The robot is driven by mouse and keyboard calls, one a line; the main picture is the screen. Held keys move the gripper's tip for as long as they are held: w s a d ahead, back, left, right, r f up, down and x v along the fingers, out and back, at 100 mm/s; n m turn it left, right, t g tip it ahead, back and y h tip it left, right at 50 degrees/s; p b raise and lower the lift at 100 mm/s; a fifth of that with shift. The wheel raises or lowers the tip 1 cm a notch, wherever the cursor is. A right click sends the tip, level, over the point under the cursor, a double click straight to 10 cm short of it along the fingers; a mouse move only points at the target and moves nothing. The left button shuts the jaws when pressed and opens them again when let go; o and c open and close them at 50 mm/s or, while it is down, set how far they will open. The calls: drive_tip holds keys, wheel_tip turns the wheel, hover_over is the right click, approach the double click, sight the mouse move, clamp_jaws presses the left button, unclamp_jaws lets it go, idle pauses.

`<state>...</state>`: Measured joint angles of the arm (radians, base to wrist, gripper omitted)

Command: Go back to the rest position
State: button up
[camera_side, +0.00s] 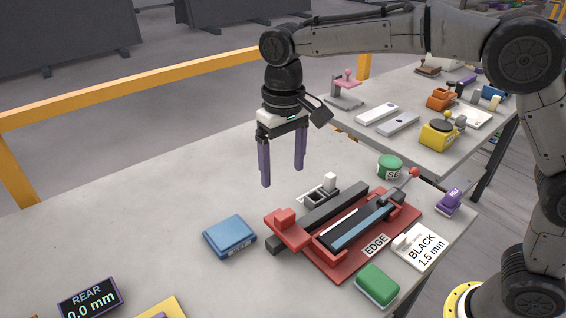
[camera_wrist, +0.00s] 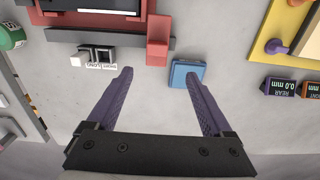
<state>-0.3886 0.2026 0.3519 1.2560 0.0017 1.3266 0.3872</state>
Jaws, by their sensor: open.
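My gripper (camera_side: 284,176) hangs above the grey stone slab (camera_side: 130,225) with its two purple fingers pointing down. The fingers are apart and nothing is between them. In the wrist view, my gripper (camera_wrist: 158,75) shows the same open fingers, with bare slab between them and a blue box near the right fingertip. In the side view my gripper is behind and left of a red edge fixture (camera_side: 345,262), clear of it. My arm reaches in from the right. The rest position itself is not marked in these views.
The blue box (camera_side: 230,237) lies left of the fixture. A green block (camera_side: 377,286), a white "BLACK 1.5 mm" card (camera_side: 418,247), a purple item (camera_side: 450,201) and a green round tin (camera_side: 389,167) surround it. A "REAR 0.0 mm" display (camera_side: 90,297) stands front left. The slab's left is clear.

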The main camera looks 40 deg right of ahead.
drive_tip(key=shift+d+r, duration=0.1)
drive_tip(key=shift+r, duration=0.1)
drive_tip(key=s+d+r+m+t, duration=0.2)
drive_tip(key=s+d+r+t, duration=0.1)
drive_tip(key=s+d+r, duration=0.85)
drive_tip(key=s+d+f+n+t, duration=0.2)
drive_tip(key=s+d+f, duration=0.3)
drive_tip(key=s+f, duration=0.6)
drive_tip(key=s, duration=0.2)
drive_tip(key=shift+s+d+t, duration=0.15)
drive_tip(key=shift+s+t, duration=0.15)
